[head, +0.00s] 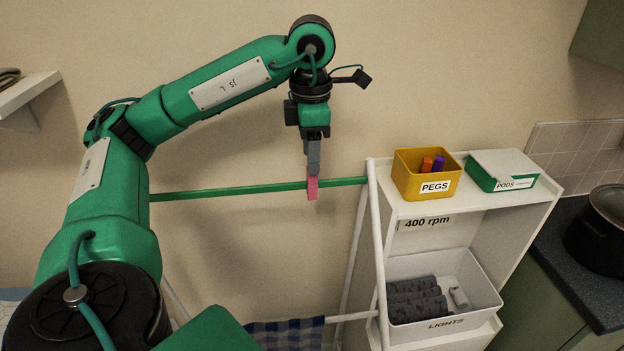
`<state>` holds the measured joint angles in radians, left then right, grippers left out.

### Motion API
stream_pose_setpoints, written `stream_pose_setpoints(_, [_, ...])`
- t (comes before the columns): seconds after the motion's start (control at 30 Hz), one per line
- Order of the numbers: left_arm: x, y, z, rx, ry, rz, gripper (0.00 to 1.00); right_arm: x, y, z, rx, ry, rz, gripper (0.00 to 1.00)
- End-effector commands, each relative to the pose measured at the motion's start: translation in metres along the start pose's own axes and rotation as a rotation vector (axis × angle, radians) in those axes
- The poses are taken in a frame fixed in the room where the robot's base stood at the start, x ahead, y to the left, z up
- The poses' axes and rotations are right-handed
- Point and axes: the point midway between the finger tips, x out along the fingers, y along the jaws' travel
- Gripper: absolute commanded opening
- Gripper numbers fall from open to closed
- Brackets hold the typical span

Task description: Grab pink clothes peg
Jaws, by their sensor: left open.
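The pink clothes peg (312,188) sits upright on a green rail (240,190) of the drying rack. My left gripper (313,170) points straight down directly above the peg, with its fingers at the peg's upper end. The jaws are open, though from this side the fingers overlap and their gap does not show. I cannot tell whether the fingers touch the peg or stand around it. My right gripper is not in view.
A white shelf unit (420,234) stands right of the rail. On it are a yellow PEGS box (445,187) with orange and purple pegs, and a PODS box (500,169). Below is a white LIGHTS bin (460,325). A checked cloth (285,334) hangs lower down.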

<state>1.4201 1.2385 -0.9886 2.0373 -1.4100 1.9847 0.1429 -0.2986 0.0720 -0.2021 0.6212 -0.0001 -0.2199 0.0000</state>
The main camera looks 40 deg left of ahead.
Motion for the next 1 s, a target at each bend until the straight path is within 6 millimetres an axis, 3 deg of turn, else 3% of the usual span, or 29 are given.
stream_pose_setpoints(0.1, [0.013, -0.004, 0.0, 0.0, 0.005, -0.002, 0.47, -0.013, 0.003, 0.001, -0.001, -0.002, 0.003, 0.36])
stream_pose_setpoints(0.3, [0.037, -0.004, 0.001, -0.002, 0.0, -0.001, 0.47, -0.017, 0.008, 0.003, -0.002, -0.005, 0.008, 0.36])
stream_pose_setpoints(0.53, [0.04, -0.004, 0.001, -0.001, -0.001, -0.001, 0.47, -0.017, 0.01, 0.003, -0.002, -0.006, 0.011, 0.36])
stream_pose_setpoints(0.8, [0.04, -0.004, 0.001, -0.001, -0.001, -0.001, 0.0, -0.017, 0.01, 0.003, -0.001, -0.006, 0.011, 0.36])
stream_pose_setpoints(1.0, [0.04, -0.004, 0.001, -0.001, -0.001, -0.001, 0.0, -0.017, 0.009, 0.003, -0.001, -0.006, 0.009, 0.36])
